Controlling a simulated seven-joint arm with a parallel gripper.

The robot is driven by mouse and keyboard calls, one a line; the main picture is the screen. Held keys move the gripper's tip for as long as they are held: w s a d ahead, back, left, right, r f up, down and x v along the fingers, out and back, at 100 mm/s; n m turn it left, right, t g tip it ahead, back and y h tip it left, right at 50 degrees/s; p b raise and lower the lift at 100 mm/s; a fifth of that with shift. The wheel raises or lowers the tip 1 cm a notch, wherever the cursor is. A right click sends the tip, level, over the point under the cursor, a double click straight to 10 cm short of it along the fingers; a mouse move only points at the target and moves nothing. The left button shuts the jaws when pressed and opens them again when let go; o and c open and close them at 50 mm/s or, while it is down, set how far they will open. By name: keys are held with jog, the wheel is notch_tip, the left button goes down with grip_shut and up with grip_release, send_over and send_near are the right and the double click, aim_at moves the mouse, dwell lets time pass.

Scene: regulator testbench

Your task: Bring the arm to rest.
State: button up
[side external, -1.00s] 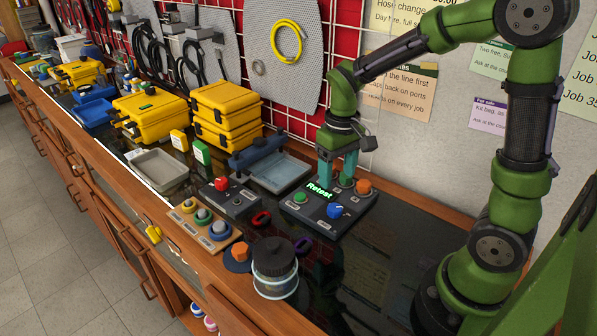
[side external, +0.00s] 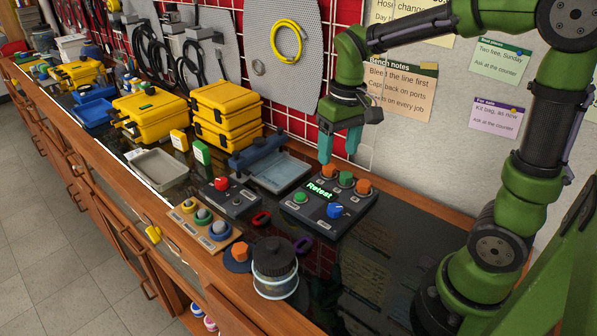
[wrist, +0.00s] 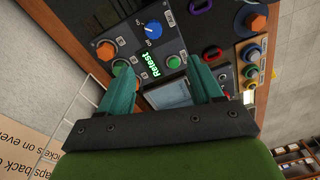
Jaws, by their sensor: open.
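My gripper (side external: 340,148) has teal fingers and is open and empty. It hangs above the back edge of a dark test panel (side external: 318,216), apart from it. The panel has a lit green "Retest" display (side external: 319,190), a blue knob (side external: 335,210), a green button (side external: 299,197), and orange and green knobs along its back row, such as the right orange one (side external: 363,187). In the wrist view, the fingers (wrist: 158,85) show spread apart with the panel (wrist: 133,30) beyond them. The lit display (wrist: 149,65) shows between the fingers.
A dark-lidded jar (side external: 275,270) stands in front. Yellow cases (side external: 226,112) stand further left. The dark bench top right of the panel is clear.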

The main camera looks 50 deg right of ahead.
jog(key=s+a+r+m+t+y, duration=0.1)
jog(key=s+a+r+t, duration=0.4)
jog(key=s, duration=0.4)
jog(key=shift+a+r+t+y, duration=0.15)
jog(key=shift+a+t+y, duration=0.25)
jog(key=shift+a+t, duration=0.4)
jog(key=shift+s, duration=0.1)
